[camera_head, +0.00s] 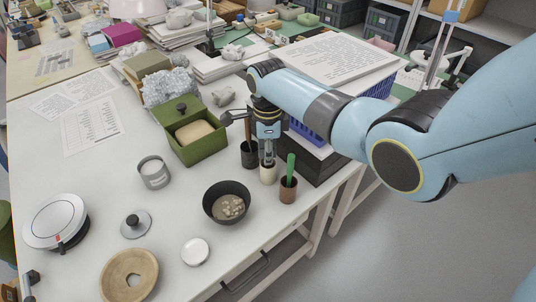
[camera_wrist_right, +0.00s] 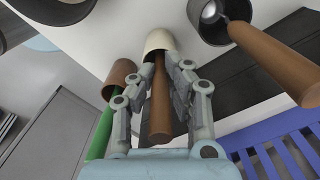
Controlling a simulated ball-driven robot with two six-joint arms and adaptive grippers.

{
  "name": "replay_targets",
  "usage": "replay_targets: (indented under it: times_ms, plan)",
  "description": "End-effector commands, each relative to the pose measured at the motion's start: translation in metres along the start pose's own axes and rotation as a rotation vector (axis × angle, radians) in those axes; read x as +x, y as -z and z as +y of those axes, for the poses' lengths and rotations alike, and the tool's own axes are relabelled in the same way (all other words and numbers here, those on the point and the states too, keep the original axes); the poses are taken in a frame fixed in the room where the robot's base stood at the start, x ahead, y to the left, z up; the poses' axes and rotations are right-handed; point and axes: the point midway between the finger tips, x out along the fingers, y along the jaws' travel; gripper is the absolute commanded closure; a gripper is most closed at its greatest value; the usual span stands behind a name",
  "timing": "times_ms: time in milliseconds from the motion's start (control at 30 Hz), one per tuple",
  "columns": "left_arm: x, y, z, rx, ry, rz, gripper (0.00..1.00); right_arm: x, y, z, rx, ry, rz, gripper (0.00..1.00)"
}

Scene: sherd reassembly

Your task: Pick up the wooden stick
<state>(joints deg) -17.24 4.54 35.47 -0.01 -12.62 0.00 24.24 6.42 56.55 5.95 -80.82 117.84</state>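The wooden stick (camera_wrist_right: 160,100) is brown and stands in a cream cup (camera_wrist_right: 160,41), its free end toward the wrist camera. My right gripper (camera_wrist_right: 163,62) has a finger on each side of the stick, with the fingertips closed in against it near the cup's mouth. In the head view, my right gripper (camera_head: 267,160) points down over the cream cup (camera_head: 268,174) and hides the stick. Part of what looks like my left gripper (camera_head: 29,285) shows at the lower left edge; its fingers cannot be made out.
A black cup (camera_head: 249,155) with a brown-handled tool and a brown cup (camera_head: 288,190) with a green-handled tool stand close beside the cream cup. A dark bowl (camera_head: 227,203) with sherds is in front. A green box (camera_head: 194,135) and a blue crate (camera_wrist_right: 285,150) are near.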

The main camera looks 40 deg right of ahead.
Motion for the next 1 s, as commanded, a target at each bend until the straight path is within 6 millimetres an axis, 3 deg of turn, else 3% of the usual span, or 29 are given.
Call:
replay_targets:
  times_ms: [433,800,1000]
  plan:
    - [-0.002,0.000,0.000,0.000,0.000,0.000,0.60,-0.007,0.000,-0.001,0.000,0.002,0.000,1.00]
    - [-0.011,0.002,-0.001,0.000,0.000,0.002,0.60,-0.078,0.000,-0.001,0.001,0.004,-0.001,1.00]
    - [-0.011,0.003,-0.001,0.000,0.000,0.003,0.60,-0.099,0.000,-0.001,0.000,0.001,0.000,1.00]
